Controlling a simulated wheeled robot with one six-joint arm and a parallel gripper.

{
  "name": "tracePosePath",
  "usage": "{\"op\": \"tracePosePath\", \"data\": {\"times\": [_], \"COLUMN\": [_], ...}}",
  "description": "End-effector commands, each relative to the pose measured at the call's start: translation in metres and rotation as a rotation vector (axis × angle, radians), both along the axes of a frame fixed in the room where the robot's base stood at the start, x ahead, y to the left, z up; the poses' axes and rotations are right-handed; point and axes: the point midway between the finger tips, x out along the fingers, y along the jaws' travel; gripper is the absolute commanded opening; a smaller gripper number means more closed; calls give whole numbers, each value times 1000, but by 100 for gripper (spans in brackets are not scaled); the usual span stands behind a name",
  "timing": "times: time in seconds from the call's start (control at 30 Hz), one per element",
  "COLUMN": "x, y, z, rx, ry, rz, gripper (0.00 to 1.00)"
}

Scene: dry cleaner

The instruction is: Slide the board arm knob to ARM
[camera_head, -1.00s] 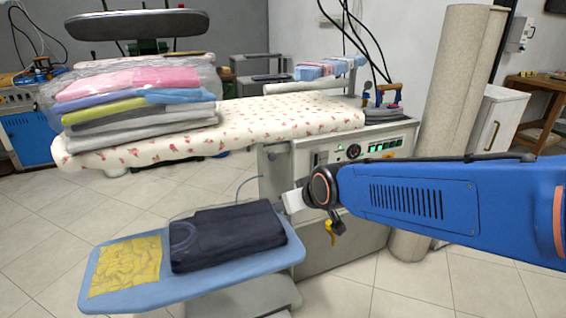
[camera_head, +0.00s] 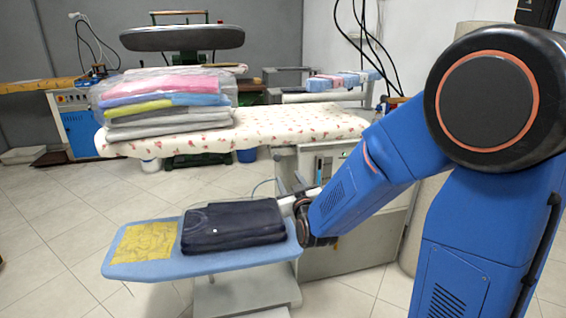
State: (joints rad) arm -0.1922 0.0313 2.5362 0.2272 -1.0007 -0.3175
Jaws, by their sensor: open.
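The ironing board cabinet (camera_head: 345,250) is a grey box under the far end of the flowered board (camera_head: 265,127). A narrow upright slot-like fitting (camera_head: 319,168) shows on its front near the top. I cannot make out the board arm knob or an ARM mark; my own arm covers much of the front. My gripper (camera_head: 288,205) is a small pale shape at the end of my blue arm, beside the cabinet's left side and just right of the dark folded garment. It is open and seems empty. Its fingertips are small and partly hidden.
The low blue board (camera_head: 128,268) carries a dark folded garment (camera_head: 232,226) and a yellow cloth (camera_head: 143,244). Wrapped folded laundry (camera_head: 165,100) is stacked on the flowered board. Tiled floor (camera_head: 60,215) is clear at the left.

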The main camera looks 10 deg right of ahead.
Motion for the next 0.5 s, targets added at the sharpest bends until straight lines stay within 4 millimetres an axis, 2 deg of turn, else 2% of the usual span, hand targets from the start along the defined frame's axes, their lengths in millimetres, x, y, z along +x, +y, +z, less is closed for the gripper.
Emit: {"op": "tracePosePath", "data": {"times": [0.23, 0.5], "x": [19, 65], "y": [0, 0], "z": [0, 0], "rx": [-2, -1], "ry": [-9, -8], "rz": [-2, -3], "gripper": [41, 41]}}
